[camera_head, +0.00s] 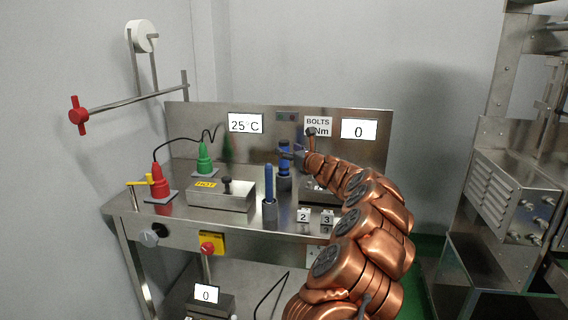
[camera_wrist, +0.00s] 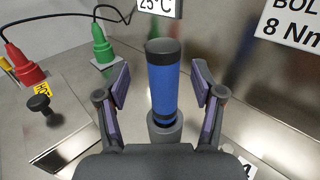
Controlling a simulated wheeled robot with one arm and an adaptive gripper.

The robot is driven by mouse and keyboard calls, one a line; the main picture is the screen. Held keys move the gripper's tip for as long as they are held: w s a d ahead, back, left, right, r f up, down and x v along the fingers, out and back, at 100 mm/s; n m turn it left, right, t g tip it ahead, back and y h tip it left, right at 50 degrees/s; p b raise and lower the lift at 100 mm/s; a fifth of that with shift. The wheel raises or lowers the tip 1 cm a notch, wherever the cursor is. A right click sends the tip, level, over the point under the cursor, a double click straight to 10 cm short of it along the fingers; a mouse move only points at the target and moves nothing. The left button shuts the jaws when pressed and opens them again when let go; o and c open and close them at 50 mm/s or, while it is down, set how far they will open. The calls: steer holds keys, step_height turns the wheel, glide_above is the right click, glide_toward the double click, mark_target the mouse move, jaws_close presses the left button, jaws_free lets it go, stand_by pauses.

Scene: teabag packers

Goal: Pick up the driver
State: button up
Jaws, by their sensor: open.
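The driver (camera_head: 284,150), a blue cylinder with black bands, stands upright in a grey round holder (camera_head: 283,183) on the steel bench. In the wrist view the driver (camera_wrist: 163,88) is centred, its lower end in the holder (camera_wrist: 165,128). My gripper (camera_wrist: 162,82) is open, with one finger on each side of the driver and a visible gap at both sides. In the head view my gripper (camera_head: 294,154) is at the driver's right, partly hidden by my copper-coloured arm.
Left are a HOT-labelled steel box (camera_head: 222,200), a red cone (camera_head: 157,182) and a green cone (camera_head: 204,162). A steel panel (camera_head: 355,155) stands behind.

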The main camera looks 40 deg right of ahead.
mark_target(287, 148)
steer(key=shift+w+d+f, duration=0.2)
steer(key=shift+w, duration=0.25)
steer(key=shift+w+d+r, duration=0.15)
steer(key=shift+w+d, duration=0.1)
steer(key=shift+w, duration=1.05)
jaws_close()
